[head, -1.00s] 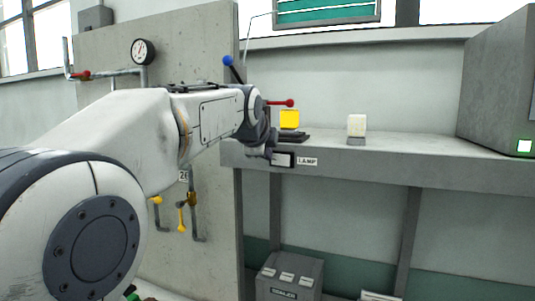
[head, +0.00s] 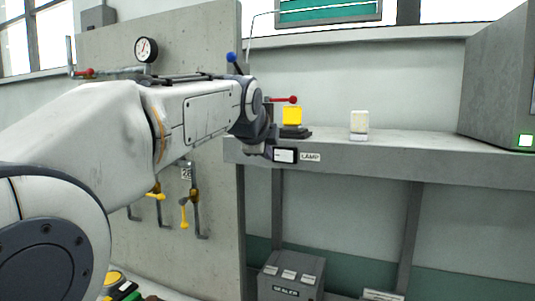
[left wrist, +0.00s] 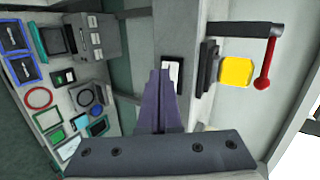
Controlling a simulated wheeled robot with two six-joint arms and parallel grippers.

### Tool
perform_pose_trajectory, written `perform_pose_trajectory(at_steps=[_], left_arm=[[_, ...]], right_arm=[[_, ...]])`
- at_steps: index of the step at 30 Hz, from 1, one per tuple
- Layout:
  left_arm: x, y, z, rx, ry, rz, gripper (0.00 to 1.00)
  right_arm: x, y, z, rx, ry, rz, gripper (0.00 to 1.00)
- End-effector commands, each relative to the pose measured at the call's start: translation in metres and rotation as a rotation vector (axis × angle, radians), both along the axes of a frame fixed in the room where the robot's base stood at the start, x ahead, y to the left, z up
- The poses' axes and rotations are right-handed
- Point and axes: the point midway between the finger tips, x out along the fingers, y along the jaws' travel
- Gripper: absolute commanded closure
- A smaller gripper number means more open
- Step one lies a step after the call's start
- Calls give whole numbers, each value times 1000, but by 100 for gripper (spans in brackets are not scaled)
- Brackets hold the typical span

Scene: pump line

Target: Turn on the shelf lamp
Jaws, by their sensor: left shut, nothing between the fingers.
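The lamp switch (head: 285,155) is a white plate in a dark frame on the shelf's front edge, beside a LAMP label (head: 310,157). It also shows in the left wrist view (left wrist: 173,74). My left gripper (left wrist: 160,73) is shut and empty, its tips close beside the switch and overlapping part of it in that view. I cannot tell whether they touch. In the head view my wrist hides most of the fingers. A pale block on a small base (head: 360,122), perhaps the lamp, stands on the shelf. My right gripper is not in view.
A yellow block (head: 292,115) on a dark base and a red-ended lever (head: 290,99) are just above the switch. A grey cabinet (head: 500,85) stands at the shelf's right. A concrete panel (head: 200,45) with pipes and a gauge is at left.

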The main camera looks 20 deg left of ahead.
Motion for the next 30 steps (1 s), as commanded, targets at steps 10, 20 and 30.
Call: perform_pose_trajectory(at_steps=[10, 20, 30], left_arm=[[-66, 13, 33, 0, -4, 0, 100], [-91, 17, 49, 1, 1, -3, 100], [-90, 14, 46, -8, 7, -6, 100]], right_arm=[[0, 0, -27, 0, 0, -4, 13], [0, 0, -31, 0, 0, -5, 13], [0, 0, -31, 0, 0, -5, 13]])
